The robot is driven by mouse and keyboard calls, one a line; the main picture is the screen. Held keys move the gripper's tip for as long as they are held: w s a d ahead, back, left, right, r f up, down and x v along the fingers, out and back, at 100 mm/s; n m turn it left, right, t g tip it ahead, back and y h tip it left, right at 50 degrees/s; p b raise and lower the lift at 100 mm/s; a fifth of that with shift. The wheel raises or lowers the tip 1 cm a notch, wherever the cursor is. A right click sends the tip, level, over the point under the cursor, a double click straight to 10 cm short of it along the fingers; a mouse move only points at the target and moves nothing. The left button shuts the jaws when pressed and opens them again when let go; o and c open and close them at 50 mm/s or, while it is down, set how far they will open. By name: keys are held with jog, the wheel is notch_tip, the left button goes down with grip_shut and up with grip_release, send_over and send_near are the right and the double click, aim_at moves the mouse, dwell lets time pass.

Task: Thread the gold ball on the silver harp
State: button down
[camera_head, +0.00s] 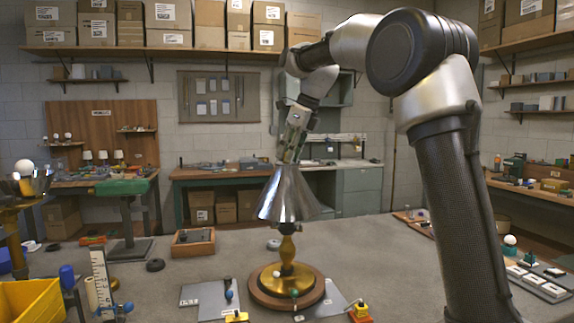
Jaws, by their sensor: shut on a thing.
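A lamp stands upright on the table, with a gold stem (287,249) on a round gold and wooden base (287,285). A silver cone-shaped shade (287,195) sits over the stem. My gripper (287,159) points down at the narrow top of the shade, its fingertips right at or just above the opening. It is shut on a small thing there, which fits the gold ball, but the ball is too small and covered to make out. The silver harp is hidden by the shade and the gripper. I cannot tell whether ball and harp touch.
Grey plates (208,294) lie near the lamp base. A wooden tray (193,242) stands behind left. A yellow bin (30,303) and a white ruler-like stand (101,280) are at front left. Small parts lie along the right edge. The table right of the lamp is mostly clear.

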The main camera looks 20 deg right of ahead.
jog(key=m, duration=0.1)
jog(key=a+f+m+h, duration=0.1)
jog(key=m, duration=0.1)
jog(key=shift+s, duration=0.1)
jog(key=shift+d+m+t+h, duration=0.15)
jog(key=shift+m+t+h, duration=0.25)
jog(key=shift+m, duration=0.7)
jog(key=c, duration=1.4)
grip_release()
jog(key=shift+d, duration=0.1)
jog(key=shift+o, duration=0.2)
jog(key=shift+f, duration=0.1)
